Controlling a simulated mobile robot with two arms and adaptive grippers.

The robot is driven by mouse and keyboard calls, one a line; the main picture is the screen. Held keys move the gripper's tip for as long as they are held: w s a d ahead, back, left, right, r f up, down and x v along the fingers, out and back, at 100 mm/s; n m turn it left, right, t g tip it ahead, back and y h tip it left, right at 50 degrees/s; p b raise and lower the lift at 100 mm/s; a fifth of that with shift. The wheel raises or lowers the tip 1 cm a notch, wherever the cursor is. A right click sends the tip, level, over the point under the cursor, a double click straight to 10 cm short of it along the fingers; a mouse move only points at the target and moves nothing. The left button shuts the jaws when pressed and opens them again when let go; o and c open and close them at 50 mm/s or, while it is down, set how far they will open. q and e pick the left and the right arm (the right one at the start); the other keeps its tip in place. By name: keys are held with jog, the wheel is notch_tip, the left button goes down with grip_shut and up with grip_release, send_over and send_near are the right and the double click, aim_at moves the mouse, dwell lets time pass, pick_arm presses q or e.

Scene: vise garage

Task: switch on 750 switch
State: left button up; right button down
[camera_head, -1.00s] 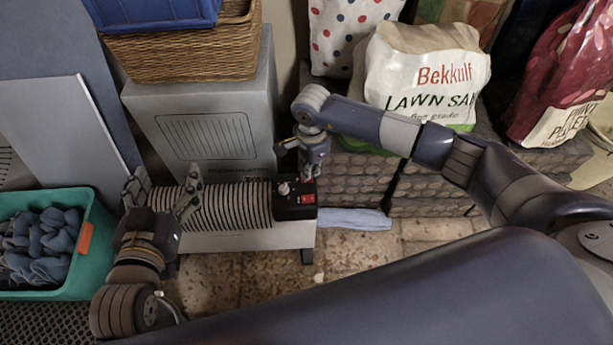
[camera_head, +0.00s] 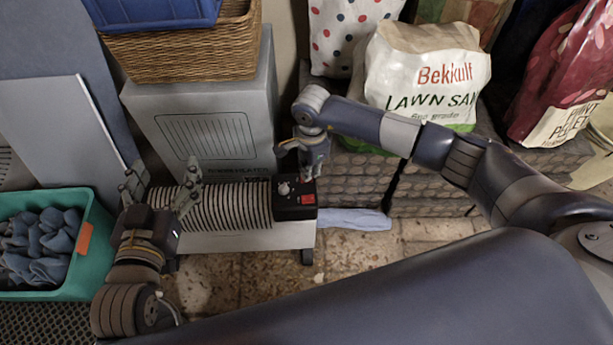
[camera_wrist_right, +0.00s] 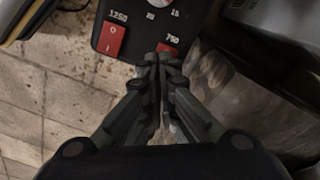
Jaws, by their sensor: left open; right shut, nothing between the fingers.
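The black control panel (camera_head: 283,211) is on the right end of the ribbed heater (camera_head: 225,203). In the right wrist view the red 750 switch (camera_wrist_right: 168,48) is partly hidden behind my fingertips. The red 1250 switch (camera_wrist_right: 115,41) is to its left, in full view. My right gripper (camera_wrist_right: 160,58) is shut and empty, its tips over the near edge of the 750 switch; I cannot tell whether they touch. It also shows in the head view (camera_head: 312,178), at the panel's back right. My left gripper (camera_head: 162,181) is open and empty over the heater's left end.
A pale knob (camera_head: 284,189) sits on the panel. A grey box (camera_head: 205,125) with a wicker basket (camera_head: 190,55) on top stands behind the heater. A teal bin (camera_head: 98,225) of cloths is at left, a lawn sand bag (camera_head: 425,80) at right. Floor in front is clear.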

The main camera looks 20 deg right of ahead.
pick_arm(q)
jog(key=shift+w+d+r+t+b, duration=0.2)
jog(key=shift+r+t, duration=0.3)
jog(key=shift+r, duration=0.3)
jog(key=shift+w+d+r+t+b, duration=0.15)
jog(key=shift+r+t, duration=0.35)
jog(key=shift+r, duration=0.3)
pick_arm(e)
jog(key=shift+f, duration=0.4)
pick_arm(q)
jog(key=shift+r+t+h, duration=0.4)
jog(key=shift+r+h, duration=0.1)
jog(key=shift+r, duration=0.45)
pick_arm(e)
jog(key=shift+f, duration=0.25)
jog(key=shift+r, duration=0.1)
